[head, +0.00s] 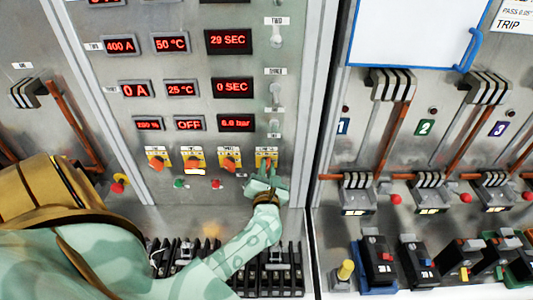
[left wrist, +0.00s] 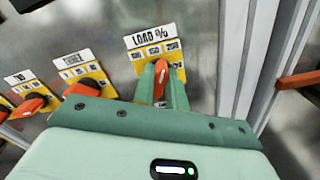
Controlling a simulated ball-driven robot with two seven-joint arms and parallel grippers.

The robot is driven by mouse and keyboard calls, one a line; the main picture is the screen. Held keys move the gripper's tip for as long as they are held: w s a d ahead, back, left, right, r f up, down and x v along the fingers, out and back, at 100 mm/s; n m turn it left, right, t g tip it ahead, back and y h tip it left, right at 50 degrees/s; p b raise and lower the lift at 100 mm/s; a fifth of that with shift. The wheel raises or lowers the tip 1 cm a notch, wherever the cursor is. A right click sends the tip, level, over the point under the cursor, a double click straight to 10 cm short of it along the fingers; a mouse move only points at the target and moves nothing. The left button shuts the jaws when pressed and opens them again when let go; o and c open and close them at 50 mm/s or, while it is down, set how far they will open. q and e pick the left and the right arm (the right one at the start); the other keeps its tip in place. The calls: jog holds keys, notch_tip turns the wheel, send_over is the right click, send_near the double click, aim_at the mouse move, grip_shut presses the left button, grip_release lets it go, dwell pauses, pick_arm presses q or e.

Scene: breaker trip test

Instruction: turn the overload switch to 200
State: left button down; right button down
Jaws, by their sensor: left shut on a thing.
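The overload switch is an orange knob on a yellow plate (head: 262,153) at the right end of a row of similar switches. In the left wrist view its plate carries a white sign (left wrist: 150,36) reading "LOAD %", with 150 and 200 among its numbers. The orange knob (left wrist: 160,80) points roughly up the plate, near the middle numbers; its exact setting is hard to tell. My left gripper (head: 267,178) is shut on this knob, with one green finger on each side of it. The lower part of the plate is partly hidden by the fingers. My right gripper is not in view.
Other orange knobs (head: 229,163) stand close to the left of the gripper. Red displays (head: 148,124) fill the panel above. Black terminal blocks (head: 280,272) lie below my left forearm. A bay with levers (head: 392,85) is at the right.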

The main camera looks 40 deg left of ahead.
pick_arm(q)
jog(key=shift+m+p, duration=0.75)
jog(key=shift+m, duration=0.75)
jog(key=shift+f, duration=0.1)
jog(key=c, duration=1.4)
grip_release()
jog(key=shift+c, duration=0.2)
jog(key=b+v, duration=0.3)
jog(key=v, duration=1.3)
jog(key=shift+d, duration=0.2)
jog(key=shift+s, duration=0.1)
